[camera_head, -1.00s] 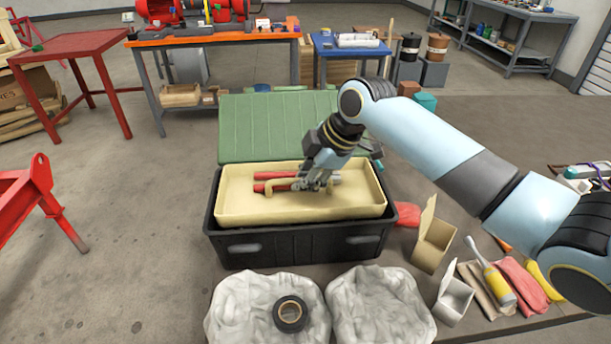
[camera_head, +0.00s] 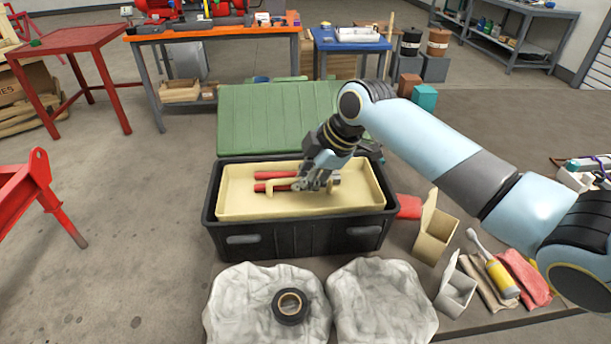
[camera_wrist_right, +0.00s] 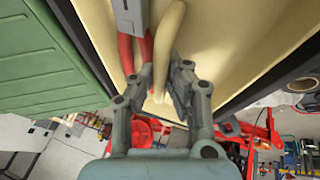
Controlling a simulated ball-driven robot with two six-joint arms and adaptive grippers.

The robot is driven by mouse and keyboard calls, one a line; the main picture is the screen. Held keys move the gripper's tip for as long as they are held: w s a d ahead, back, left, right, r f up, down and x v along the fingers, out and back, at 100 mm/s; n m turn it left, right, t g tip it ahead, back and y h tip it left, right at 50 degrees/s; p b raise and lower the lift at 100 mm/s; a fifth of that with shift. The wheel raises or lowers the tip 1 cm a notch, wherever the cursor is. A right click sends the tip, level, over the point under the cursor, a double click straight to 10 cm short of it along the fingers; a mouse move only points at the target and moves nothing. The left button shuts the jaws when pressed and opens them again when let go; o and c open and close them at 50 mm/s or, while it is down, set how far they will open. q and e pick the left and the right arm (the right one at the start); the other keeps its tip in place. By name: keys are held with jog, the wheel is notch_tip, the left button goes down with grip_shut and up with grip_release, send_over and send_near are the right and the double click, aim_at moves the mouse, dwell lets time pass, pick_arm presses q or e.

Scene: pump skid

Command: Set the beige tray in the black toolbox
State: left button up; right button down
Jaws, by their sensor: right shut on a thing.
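The beige tray (camera_head: 355,200) sits within the opening of the black toolbox (camera_head: 300,241), its rim roughly level with the box rim; whether it rests on a support inside is hidden. The tray has a beige handle (camera_head: 276,188) across its middle, and a red-handled tool (camera_head: 272,175) lies in it. My right gripper (camera_head: 314,186) reaches in from the right and is shut on the tray's handle. In the right wrist view the beige handle (camera_wrist_right: 168,45) runs between the fingers (camera_wrist_right: 158,80), beside the red tool handles. My left gripper is not in view.
The green toolbox lid (camera_head: 275,120) stands open behind. Two grey-white sacks (camera_head: 380,305) lie in front, one with a black tape roll (camera_head: 290,306). Small open boxes (camera_head: 435,235), a yellow-handled brush (camera_head: 500,276) and cloths lie at the right.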

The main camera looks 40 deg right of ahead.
jog(key=shift+f+b, duration=0.4)
jog(key=shift+f, duration=0.3)
jog(key=c, duration=1.3)
grip_release()
jog(key=v, duration=1.2)
jog(key=shift+s, duration=0.1)
